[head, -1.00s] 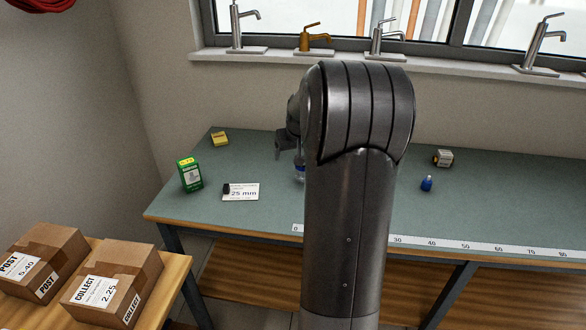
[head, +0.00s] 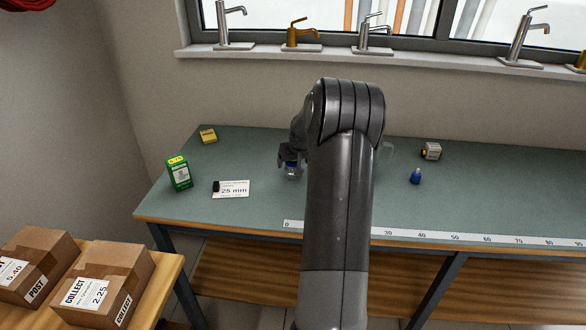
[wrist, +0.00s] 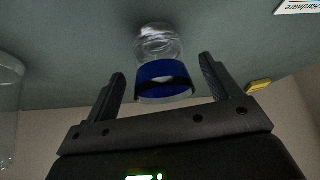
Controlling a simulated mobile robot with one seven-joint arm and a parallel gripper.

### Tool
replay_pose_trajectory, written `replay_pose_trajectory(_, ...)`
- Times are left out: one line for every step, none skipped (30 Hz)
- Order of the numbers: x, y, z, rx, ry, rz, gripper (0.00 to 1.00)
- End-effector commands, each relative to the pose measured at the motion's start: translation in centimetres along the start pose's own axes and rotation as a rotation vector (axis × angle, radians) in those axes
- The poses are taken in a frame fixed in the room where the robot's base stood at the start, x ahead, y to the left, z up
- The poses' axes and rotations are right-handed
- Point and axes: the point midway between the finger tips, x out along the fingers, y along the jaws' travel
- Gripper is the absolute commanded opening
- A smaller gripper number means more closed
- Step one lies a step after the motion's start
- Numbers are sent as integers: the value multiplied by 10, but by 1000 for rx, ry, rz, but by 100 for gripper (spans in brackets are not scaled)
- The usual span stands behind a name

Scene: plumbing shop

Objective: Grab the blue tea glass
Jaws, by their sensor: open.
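The blue tea glass (wrist: 163,78) is a clear, waisted glass with a blue band. In the wrist view it stands partly between the two fingers of my gripper (wrist: 163,72), with a visible gap on both sides. In the head view my gripper (head: 287,157) is low over the bench by the glass (head: 293,171). My gripper is open and not closed on anything. In the head view the fingers and arm hide part of the glass.
Another clear glass (wrist: 8,105) shows at the wrist view's left edge. On the bench (head: 260,150) are a green box (head: 179,173), a yellow box (head: 208,136), a 25 mm card (head: 232,189), a blue bottle (head: 415,176) and a small box (head: 431,151). Cartons (head: 105,280) stand front left.

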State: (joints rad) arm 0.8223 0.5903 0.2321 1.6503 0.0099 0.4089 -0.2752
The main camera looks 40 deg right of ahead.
Motion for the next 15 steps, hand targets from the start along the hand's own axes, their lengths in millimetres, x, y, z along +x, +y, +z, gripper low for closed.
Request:
replay_pose_trajectory(10, -1, 2, -1, -2, -1, 81)
replay_pose_trajectory(13, -1, 2, -1, -1, -1, 81)
replay_pose_trajectory(18, -1, 1, -2, -1, -1, 81)
replay_pose_trajectory(21, -1, 1, -2, -1, -1, 81)
replay_pose_trajectory(24, -1, 1, -2, -1, -1, 81)
replay_pose_trajectory(26, -1, 1, -2, 0, -1, 81)
replay_pose_trajectory(27, -1, 1, -2, 0, 0, 81)
replay_pose_trajectory(28, -1, 1, -2, 0, 0, 81)
replay_pose_trajectory(29, -1, 1, -2, 1, 0, 81)
replay_pose_trajectory(29, -1, 1, -2, 1, 0, 81)
replay_pose_trajectory(29, -1, 1, -2, 1, 0, 81)
replay_pose_trajectory(29, -1, 1, -2, 1, 0, 81)
replay_pose_trajectory(29, -1, 1, -2, 1, 0, 81)
replay_pose_trajectory(29, -1, 1, -2, 1, 0, 81)
replay_pose_trajectory(29, -1, 1, -2, 1, 0, 80)
